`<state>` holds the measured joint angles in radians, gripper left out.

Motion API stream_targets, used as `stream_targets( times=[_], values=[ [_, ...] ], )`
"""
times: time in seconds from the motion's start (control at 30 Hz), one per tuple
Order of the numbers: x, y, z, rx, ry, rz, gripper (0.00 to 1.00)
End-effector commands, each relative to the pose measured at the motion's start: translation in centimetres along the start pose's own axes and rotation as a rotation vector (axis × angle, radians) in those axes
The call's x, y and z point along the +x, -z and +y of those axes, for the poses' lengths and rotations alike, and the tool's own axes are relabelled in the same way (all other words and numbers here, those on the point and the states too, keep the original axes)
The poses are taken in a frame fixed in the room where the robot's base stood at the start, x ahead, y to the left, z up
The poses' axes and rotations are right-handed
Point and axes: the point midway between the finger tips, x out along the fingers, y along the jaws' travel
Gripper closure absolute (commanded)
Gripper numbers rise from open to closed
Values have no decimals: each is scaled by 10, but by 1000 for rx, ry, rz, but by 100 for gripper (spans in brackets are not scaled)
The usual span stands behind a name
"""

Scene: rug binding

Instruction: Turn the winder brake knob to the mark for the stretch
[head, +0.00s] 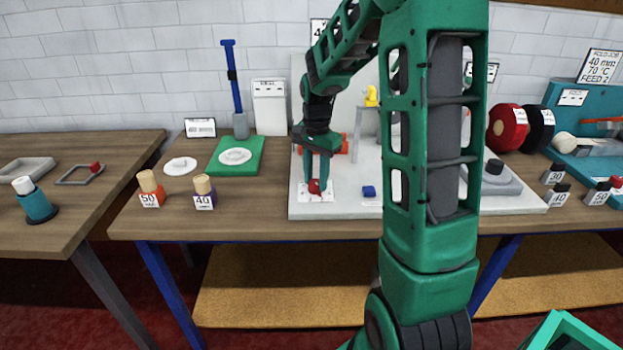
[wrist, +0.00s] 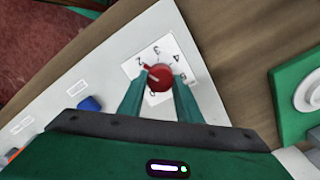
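The winder brake knob is a red round knob (wrist: 159,78) on a white dial plate (wrist: 133,69) with numbers around it. The plate lies at the front left of the pale winder board (head: 350,208). The knob's dark pointer line aims to the upper left in the wrist view, near what looks like the 2. My gripper (head: 316,184) points straight down over the knob. Its two green fingers (wrist: 160,80) stand on either side of the knob and appear to touch it. In the head view the knob (head: 315,187) shows between the fingertips.
A green mat (head: 221,169) with a white disc lies left of the board. Labelled 50 and 40 pegs (head: 203,190) stand at the front left. My arm hides the board's middle.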

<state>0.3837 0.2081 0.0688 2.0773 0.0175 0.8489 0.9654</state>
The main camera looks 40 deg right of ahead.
Motion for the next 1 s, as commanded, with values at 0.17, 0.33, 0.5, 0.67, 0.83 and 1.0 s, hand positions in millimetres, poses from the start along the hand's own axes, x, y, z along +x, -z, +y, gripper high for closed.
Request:
stream_targets(
  times=[0.17, 0.33, 0.5, 0.67, 0.83, 1.0],
  values=[
    [-1, -4, -5, -13, 8, 2, 91],
    [-1, -3, -6, -51, 10, 2, 91],
    [-2, -3, -7, -139, 12, 3, 91],
    [-2, -2, -8, -265, 14, 5, 91],
    [-2, -2, -8, -421, 15, 7, 91],
    [-3, -1, -8, -569, 15, 9, 91]
  ],
)
